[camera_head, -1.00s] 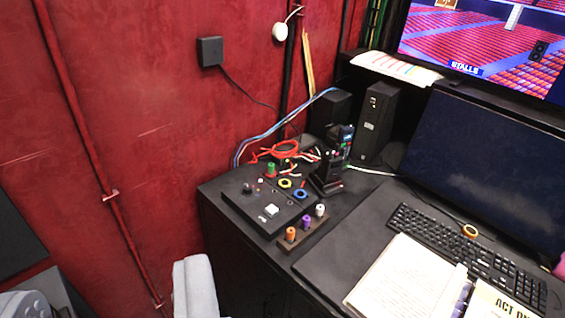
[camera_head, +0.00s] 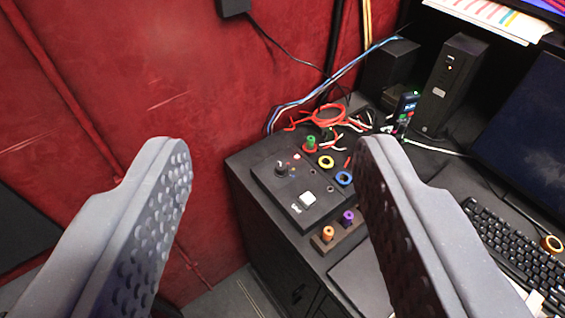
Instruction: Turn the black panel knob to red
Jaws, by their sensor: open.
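The black panel (camera_head: 276,196) lies on the corner of the dark desk, between my fingers in the picture and beyond them. Its black knob (camera_head: 281,169) stands near the panel's far left part, with small red and pale marks beside it. The knob's exact pointing direction is too small to tell.
Yellow (camera_head: 326,162) and blue (camera_head: 344,179) rings and a green peg (camera_head: 310,143) are right of the knob. A block with orange (camera_head: 327,233) and purple (camera_head: 348,216) pegs stands nearer. Red cables (camera_head: 328,115) lie behind. The red wall (camera_head: 150,80) rises at the left.

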